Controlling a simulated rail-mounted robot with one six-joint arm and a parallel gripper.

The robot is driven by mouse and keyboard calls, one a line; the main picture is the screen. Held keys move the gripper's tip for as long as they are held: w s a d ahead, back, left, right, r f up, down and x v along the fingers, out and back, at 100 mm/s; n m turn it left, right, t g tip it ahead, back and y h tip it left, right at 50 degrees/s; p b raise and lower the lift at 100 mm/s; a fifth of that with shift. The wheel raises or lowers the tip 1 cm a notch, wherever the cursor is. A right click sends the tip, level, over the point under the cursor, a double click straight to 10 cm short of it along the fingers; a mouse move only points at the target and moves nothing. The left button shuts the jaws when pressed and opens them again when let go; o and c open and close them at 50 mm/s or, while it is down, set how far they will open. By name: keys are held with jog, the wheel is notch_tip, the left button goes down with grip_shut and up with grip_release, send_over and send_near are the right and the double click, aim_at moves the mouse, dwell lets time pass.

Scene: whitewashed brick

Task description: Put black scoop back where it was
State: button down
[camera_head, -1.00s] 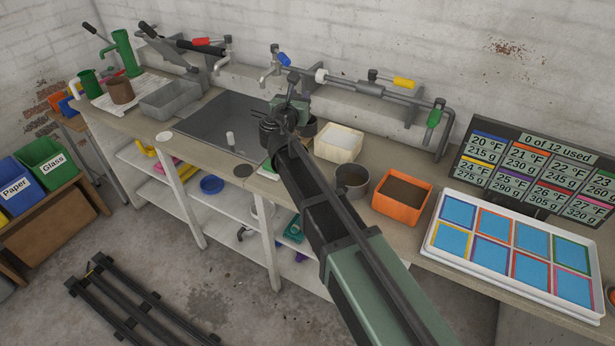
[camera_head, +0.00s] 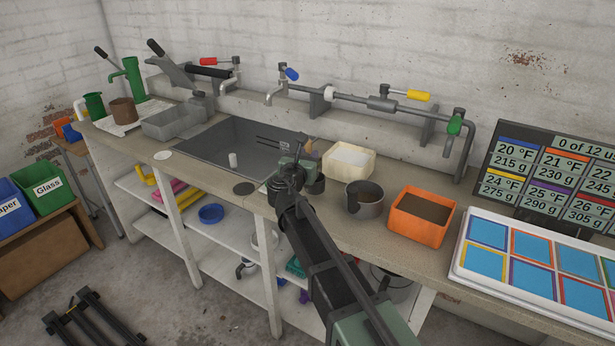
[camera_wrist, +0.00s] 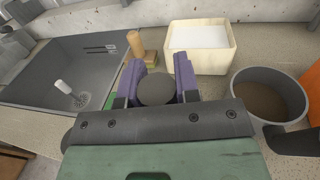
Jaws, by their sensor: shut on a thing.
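My gripper (camera_wrist: 158,72) has its purple fingers closed on either side of a dark round thing, apparently the black scoop (camera_wrist: 157,91); only its rounded dark top shows between the fingers. The rest of the scoop is hidden by my wrist. I cannot tell whether it touches the counter.
A cream box with white contents (camera_head: 345,174), a grey pot (camera_head: 365,206) and an orange box with brown contents (camera_head: 421,232) stand to the right. The sink (camera_head: 215,150) is at left. A wooden peg on a block (camera_wrist: 137,43) stands just beyond my fingers.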

notch_tip(320, 180, down, 4)
jog(key=shift+r+b, duration=0.2)
jog(key=shift+b, duration=0.75)
jog(key=shift+r, duration=0.3)
jog(key=shift+f, duration=0.15)
jog(key=c, duration=1.3)
grip_release()
jog(key=shift+f, duration=0.1)
jog(key=o, duration=0.5)
jog(key=shift+c, duration=0.2)
jog(key=shift+s+r+p, duration=0.1)
jog(key=shift+r+p, duration=0.2)
jog(key=shift+p, duration=0.05)
jog(key=v, duration=1.2)
